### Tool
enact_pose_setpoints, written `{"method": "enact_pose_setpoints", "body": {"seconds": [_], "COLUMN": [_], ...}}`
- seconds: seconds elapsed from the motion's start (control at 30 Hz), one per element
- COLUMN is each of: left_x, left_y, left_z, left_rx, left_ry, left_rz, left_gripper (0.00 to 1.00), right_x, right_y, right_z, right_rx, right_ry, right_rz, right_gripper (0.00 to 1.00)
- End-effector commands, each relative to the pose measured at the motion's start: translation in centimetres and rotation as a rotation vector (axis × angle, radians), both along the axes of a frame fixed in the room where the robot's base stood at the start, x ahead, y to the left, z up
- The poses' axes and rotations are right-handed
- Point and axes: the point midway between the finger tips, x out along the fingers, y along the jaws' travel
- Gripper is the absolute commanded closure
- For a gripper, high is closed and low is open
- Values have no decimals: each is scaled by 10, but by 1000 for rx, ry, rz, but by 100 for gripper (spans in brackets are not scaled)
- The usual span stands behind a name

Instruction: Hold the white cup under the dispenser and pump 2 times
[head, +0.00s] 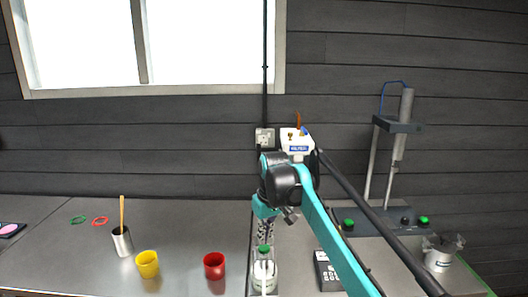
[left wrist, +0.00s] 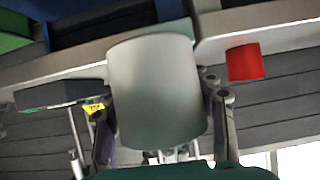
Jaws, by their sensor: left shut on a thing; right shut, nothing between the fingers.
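The white cup (left wrist: 158,85) fills the middle of the left wrist view and looks pale grey there. My left gripper (left wrist: 165,125) is shut on it, with one finger on each side of its wall. A clear bottle with a green top (head: 264,272), which looks like the dispenser, stands at the front of the bench. My right gripper (head: 265,232) is shut and empty, pointing down just above the green top. I cannot tell whether it touches.
A yellow cup (head: 147,264), a red cup (head: 214,266) and a metal holder with a wooden stick (head: 122,241) stand to the left. A dark device (head: 327,271) lies right of the bottle.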

Motion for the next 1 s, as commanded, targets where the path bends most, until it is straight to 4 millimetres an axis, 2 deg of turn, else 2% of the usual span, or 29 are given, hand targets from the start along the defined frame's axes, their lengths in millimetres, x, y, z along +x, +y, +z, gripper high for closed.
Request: {"method": "enact_pose_setpoints", "body": {"seconds": [0.43, 1.0], "left_x": [0, 0], "left_y": [0, 0], "left_z": [0, 0], "left_rx": [0, 0], "left_ry": [0, 0], "left_rz": [0, 0], "left_gripper": [82, 82], "right_x": [0, 0], "right_y": [0, 0], "right_z": [-2, -21], "right_rx": [0, 0], "right_ry": [0, 0], "right_rz": [0, 0], "right_gripper": [100, 100]}}
